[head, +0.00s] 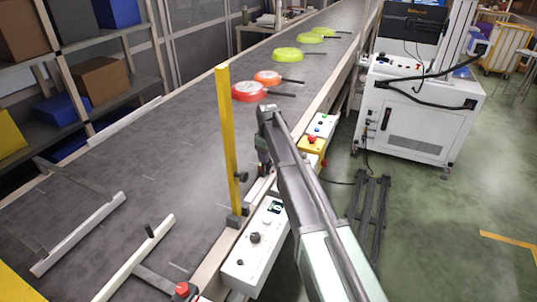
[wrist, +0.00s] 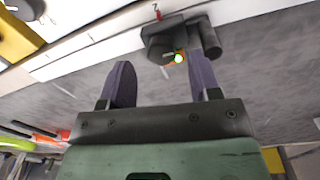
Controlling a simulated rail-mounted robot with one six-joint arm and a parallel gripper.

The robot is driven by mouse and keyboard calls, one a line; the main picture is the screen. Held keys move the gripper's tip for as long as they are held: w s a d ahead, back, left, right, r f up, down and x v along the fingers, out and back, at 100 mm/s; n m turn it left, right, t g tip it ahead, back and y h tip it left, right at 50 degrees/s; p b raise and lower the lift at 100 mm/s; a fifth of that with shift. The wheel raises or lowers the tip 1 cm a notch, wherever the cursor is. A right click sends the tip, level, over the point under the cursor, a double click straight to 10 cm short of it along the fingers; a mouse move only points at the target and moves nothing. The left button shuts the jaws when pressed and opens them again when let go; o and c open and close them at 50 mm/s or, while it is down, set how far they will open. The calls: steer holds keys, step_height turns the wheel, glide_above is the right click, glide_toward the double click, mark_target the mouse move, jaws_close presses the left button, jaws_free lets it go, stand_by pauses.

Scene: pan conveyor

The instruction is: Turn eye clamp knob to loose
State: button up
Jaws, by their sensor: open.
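My gripper (head: 262,156) is low over the conveyor's right edge, just right of the yellow post in the head view. In the wrist view its two dark fingers (wrist: 160,60) are apart with nothing between them. Beyond the fingertips is a dark eye clamp unit (wrist: 163,38) with a small lit green and orange spot, beside the white rail. In the head view a black knob (head: 243,177) shows beside the yellow post, close to my gripper.
The yellow post (head: 228,140) stands close left of my gripper. A white control box (head: 255,248) and a yellow button box (head: 311,144) flank the conveyor edge. Red, orange and green pans (head: 249,91) lie farther up the belt (head: 150,165). The near belt is mostly clear.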

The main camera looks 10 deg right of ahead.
step_height(320, 180, up, 6)
steer(key=p, duration=0.4)
steer(key=shift+s+a+f, duration=0.1)
steer(key=shift+f, duration=0.15)
steer(key=shift+m, duration=0.3)
steer(key=s+m, duration=0.8)
steer(key=s, duration=2.7)
steer(key=shift+d, duration=0.2)
